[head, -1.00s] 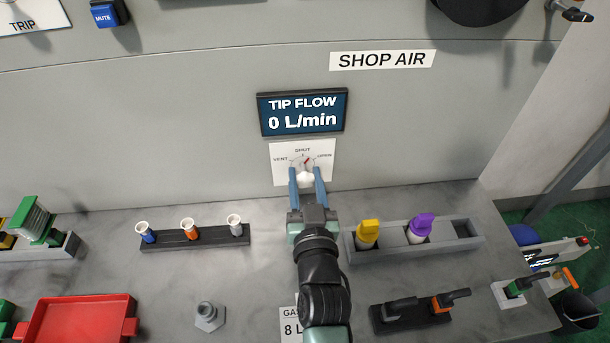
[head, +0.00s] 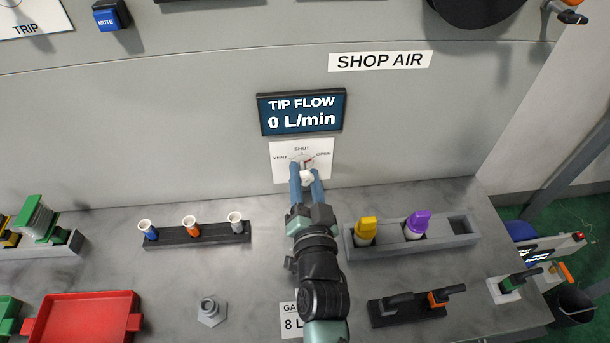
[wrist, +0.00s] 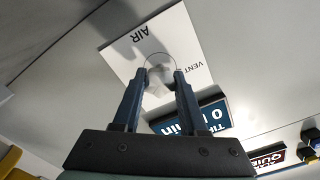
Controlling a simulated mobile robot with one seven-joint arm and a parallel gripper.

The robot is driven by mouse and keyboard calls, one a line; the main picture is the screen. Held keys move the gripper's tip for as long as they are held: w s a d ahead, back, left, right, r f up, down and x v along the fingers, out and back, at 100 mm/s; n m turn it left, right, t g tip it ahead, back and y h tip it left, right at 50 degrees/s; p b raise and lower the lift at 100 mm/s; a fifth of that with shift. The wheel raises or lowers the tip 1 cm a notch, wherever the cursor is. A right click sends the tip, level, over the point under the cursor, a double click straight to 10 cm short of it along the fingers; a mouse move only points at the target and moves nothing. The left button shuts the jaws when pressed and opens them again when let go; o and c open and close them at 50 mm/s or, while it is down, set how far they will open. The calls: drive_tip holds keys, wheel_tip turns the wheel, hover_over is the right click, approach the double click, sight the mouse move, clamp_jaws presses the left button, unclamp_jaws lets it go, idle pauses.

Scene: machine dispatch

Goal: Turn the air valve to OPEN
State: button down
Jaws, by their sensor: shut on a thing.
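The air valve's knob (head: 307,175) is pale and sits on a white dial plate (head: 284,178) on the grey wall panel, marked VENT, SHUT and OPEN. My gripper (head: 305,168) is shut on the knob, one blue finger on each side. In the wrist view, the fingertips (wrist: 161,76) sit either side of the knob, and the plate (wrist: 133,60) reads AIR and VENT. The TIP FLOW display (head: 302,112) reads 0 L/min.
A dark rack (head: 175,241) with small cups stands on the bench left of my arm. A grey holder (head: 465,240) with yellow- and purple-topped bottles stands to its right. A red tray (head: 85,318) and a dark block with levers (head: 405,317) are nearer.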

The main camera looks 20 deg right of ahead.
sight(303, 126)
drive_tip(key=shift+c, duration=2.2)
unclamp_jaws()
wheel_tip(303, 126, up, 10)
drive_tip(key=p, duration=0.4)
